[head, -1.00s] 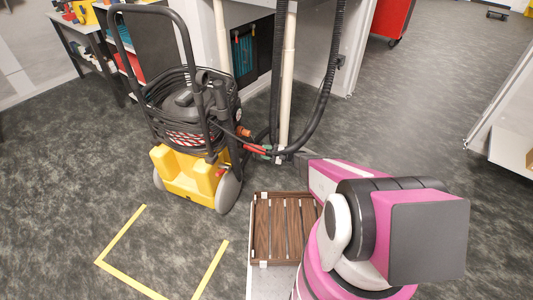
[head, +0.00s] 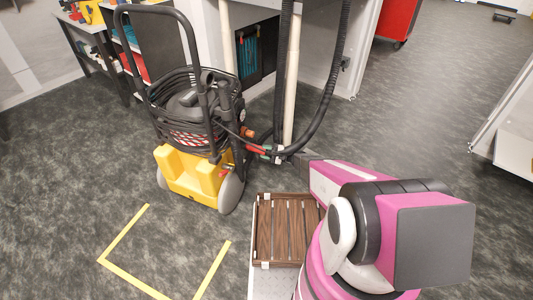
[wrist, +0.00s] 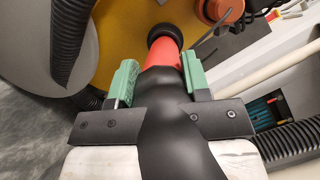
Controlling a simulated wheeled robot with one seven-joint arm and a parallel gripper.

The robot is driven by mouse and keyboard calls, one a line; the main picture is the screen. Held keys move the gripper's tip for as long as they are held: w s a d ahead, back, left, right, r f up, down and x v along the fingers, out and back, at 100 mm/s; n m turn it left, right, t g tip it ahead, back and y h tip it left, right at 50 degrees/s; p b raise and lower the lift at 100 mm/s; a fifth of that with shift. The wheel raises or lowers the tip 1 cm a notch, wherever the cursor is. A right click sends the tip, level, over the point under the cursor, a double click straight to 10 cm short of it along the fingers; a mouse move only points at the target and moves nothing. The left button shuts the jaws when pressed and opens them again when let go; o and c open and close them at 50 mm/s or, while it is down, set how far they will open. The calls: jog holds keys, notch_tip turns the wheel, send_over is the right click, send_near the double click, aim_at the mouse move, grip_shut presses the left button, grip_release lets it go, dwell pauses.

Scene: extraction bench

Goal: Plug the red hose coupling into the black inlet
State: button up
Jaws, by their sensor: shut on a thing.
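My gripper (wrist: 158,76) is shut on the red hose coupling (wrist: 163,54), with a green finger on each side. A thick black hose (wrist: 170,125) runs back from the coupling between the fingers toward the wrist. The coupling's front end meets the black inlet (wrist: 164,34), a dark ring in front of a yellow surface. I cannot tell how deep the coupling sits in it. In the head view the red coupling (head: 256,149) and my gripper (head: 267,152) are at the right side of the yellow and black machine (head: 190,170). The inlet is too small to make out there.
An orange round fitting (wrist: 224,8) sits right of the inlet in the wrist view. Black ribbed hoses (head: 326,105) and a pale pipe (head: 291,85) stand close to my gripper. A slatted wooden crate (head: 255,230) is below. Open floor lies left, with yellow tape (head: 122,233).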

jog(key=shift+w+a, duration=0.25)
jog(key=shift+a, duration=0.35)
jog(key=o, duration=1.3)
jog(key=shift+c, duration=0.2)
jog(key=shift+d, duration=0.15)
jog(key=s+d+f, duration=0.1)
jog(key=d, duration=0.9)
jog(key=shift+d+f, duration=0.2)
jog(key=shift+f, duration=0.15)
jog(key=shift+s, duration=0.1)
